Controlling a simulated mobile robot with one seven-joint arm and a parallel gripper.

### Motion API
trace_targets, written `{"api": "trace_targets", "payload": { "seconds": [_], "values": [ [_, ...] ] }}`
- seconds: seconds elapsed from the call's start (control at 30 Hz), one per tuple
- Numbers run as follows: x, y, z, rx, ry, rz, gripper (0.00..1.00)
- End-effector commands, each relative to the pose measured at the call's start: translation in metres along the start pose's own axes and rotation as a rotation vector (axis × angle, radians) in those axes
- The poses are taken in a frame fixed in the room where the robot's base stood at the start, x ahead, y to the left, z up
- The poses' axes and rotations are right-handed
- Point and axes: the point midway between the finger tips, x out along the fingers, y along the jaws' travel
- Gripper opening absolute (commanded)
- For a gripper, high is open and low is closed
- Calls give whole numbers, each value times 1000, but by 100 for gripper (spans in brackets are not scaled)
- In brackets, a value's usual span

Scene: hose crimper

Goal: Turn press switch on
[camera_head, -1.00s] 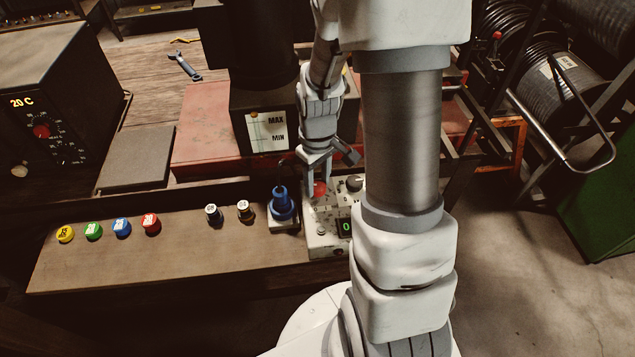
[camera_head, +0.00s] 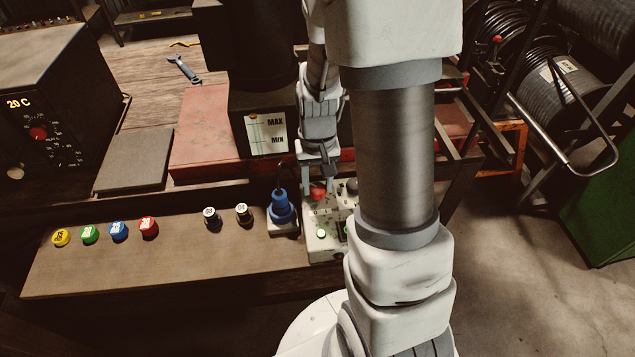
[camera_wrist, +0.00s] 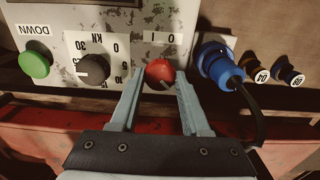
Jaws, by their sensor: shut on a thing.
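The press switch is a red round knob (camera_wrist: 160,74) on a worn pale control panel (camera_wrist: 125,20), beneath "0" and "I" marks. It also shows in the head view (camera_head: 318,194). My gripper (camera_wrist: 160,78) is shut on the red knob, with one finger on each side of it. In the head view my gripper (camera_head: 319,189) reaches down to the panel from behind. The panel's display is mostly hidden behind my arm.
A blue plug (camera_head: 281,208) with a cable stands right beside the panel. A black knob (camera_wrist: 93,69) and a green "DOWN" button (camera_wrist: 35,62) are on the panel's other side. Several coloured caps (camera_head: 119,230) line the wooden bench (camera_head: 150,265).

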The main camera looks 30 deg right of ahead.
Motion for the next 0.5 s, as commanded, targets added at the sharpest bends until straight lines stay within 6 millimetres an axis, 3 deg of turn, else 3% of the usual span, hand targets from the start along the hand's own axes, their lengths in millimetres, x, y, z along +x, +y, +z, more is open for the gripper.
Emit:
{"api": "trace_targets", "payload": {
  "seconds": [0.43,0.47,0.5],
  "values": [
    [0,0,0,13,0,-1,0],
    [0,0,0,13,0,-1,50],
    [0,0,0,13,0,-1,57]
  ]
}}
